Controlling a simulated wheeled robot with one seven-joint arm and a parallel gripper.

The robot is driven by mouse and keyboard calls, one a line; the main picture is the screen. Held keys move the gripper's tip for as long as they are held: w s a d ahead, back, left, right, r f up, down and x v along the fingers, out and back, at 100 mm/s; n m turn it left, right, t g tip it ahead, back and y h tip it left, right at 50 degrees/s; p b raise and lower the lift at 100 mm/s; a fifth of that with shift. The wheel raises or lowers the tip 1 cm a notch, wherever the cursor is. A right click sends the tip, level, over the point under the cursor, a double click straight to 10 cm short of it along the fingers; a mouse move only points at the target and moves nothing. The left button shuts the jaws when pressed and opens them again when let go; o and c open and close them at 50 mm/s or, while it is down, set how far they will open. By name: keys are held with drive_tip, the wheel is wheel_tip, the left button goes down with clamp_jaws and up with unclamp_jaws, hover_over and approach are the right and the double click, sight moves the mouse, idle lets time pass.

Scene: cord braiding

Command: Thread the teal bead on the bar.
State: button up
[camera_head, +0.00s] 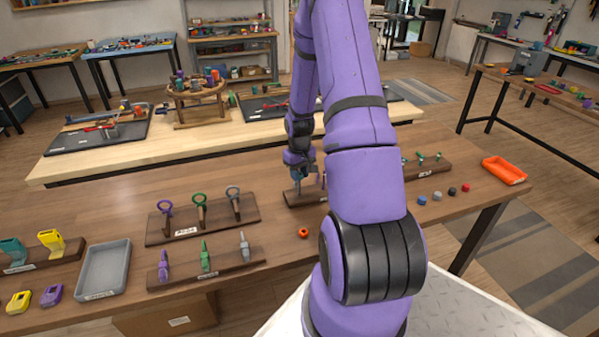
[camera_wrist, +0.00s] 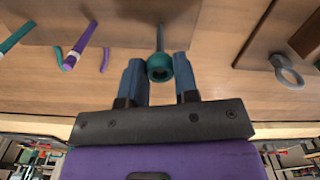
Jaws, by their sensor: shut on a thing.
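In the wrist view the teal bead (camera_wrist: 160,68) sits between the two blue fingers of my gripper (camera_wrist: 159,78), which is shut on it. A thin greyish bar (camera_wrist: 160,37) shows straight beyond the bead, in line with it. I cannot tell whether the bar's end is in the bead's hole. In the head view my gripper (camera_head: 304,177) is low over the left end of a dark wooden rack (camera_head: 300,197). My arm hides part of this rack, and the bead cannot be made out there.
Teal (camera_wrist: 18,37) and purple (camera_wrist: 82,43) hooks are left of the gripper; a grey ring (camera_wrist: 286,72) is on the right. An orange bead (camera_head: 303,232) lies in front, and several loose beads (camera_head: 437,196) lie right, near an orange tray (camera_head: 505,170).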

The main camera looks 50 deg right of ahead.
drive_tip(key=shift+f, duration=0.6)
idle(0.5)
drive_tip(key=o, duration=1.3)
drive_tip(key=shift+r, duration=0.1)
drive_tip(key=shift+r, duration=2.95)
